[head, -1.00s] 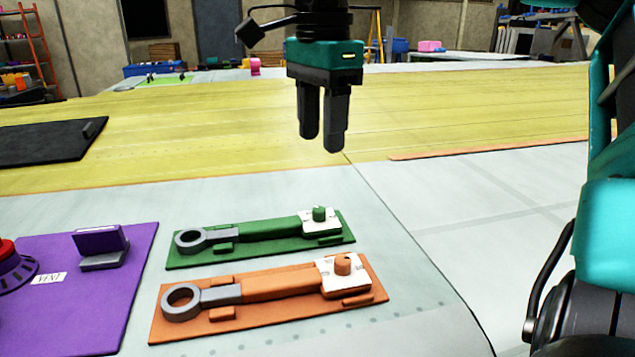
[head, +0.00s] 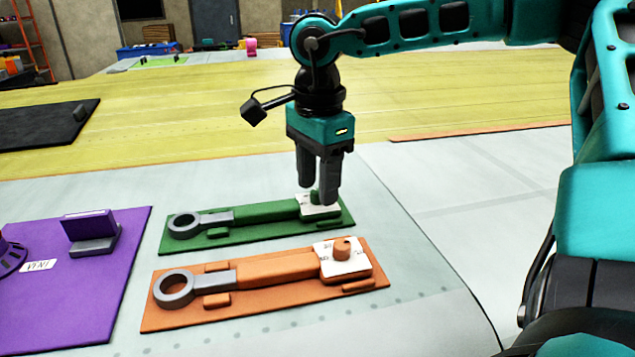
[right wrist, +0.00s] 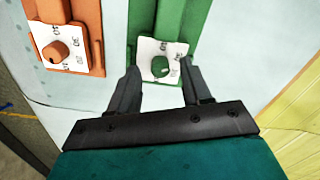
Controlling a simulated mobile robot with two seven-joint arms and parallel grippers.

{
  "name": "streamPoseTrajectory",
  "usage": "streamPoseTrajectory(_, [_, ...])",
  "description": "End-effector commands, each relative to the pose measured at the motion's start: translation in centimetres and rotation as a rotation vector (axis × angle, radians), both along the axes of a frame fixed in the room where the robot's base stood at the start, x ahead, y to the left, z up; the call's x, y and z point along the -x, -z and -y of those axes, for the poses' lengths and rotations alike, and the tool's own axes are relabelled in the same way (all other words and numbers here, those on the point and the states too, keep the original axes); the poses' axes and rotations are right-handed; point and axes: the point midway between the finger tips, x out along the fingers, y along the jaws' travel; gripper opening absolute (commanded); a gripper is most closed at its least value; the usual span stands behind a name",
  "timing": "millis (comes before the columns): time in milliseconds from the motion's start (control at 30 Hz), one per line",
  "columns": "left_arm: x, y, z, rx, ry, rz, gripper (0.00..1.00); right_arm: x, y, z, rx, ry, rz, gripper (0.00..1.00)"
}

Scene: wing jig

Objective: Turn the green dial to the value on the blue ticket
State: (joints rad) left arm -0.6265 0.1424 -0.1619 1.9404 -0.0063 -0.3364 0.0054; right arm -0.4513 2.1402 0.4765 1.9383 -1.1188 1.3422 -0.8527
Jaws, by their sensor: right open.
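The green dial (head: 314,197) is a small knob on a white marked plate at the right end of the green wrench on its green board (head: 210,243). It also shows in the right wrist view (right wrist: 160,67), where some of the plate's marks are visible but too small to read surely. My right gripper (head: 318,200) points down at the dial, open. In the right wrist view its fingertips (right wrist: 161,74) stand on either side of the dial with gaps between. I see no blue ticket. My left gripper is not in view.
An orange wrench board (head: 215,318) with its own orange dial (head: 342,250) lies just in front of the green one. A black mat (head: 40,130) lies farther back. The table right of the boards is clear.

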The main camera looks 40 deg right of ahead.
Motion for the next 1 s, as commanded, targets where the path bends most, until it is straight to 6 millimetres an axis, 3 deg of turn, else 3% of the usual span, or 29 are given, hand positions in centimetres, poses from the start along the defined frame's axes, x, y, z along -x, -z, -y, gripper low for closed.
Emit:
streamPoseTrajectory(400, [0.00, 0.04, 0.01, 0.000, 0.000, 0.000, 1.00, -0.01, 0.80, 0.02, 0.000, 0.001, 0.001, 0.48])
streamPoseTrajectory(900, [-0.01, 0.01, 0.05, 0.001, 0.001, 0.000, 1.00, -0.01, 0.76, 0.02, 0.000, 0.000, 0.001, 0.00])
streamPoseTrajectory(1000, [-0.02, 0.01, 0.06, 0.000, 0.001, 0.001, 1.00, -0.02, 0.76, 0.02, 0.000, 0.000, 0.001, 0.00])
